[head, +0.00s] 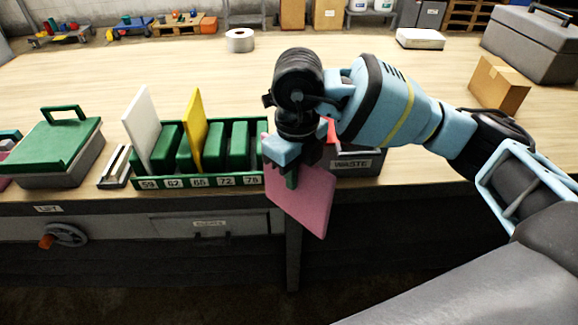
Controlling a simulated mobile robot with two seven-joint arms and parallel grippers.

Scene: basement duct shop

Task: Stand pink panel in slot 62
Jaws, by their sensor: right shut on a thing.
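My right gripper (291,172) is shut on the pink panel (308,203) by its upper part. The panel hangs tilted in front of the table's front edge, to the right of the green slotted rack (190,207). A white panel (141,125) stands leaning at the left end, around slot 59. My left gripper is not in view.
A bin marked WASTE (354,163) stands right of the rack, partly behind my arm. A green-lidded box (57,146) and a small pale metal piece (115,167) lie to the left. A cardboard box (499,85) and grey toolbox (530,45) stand at right.

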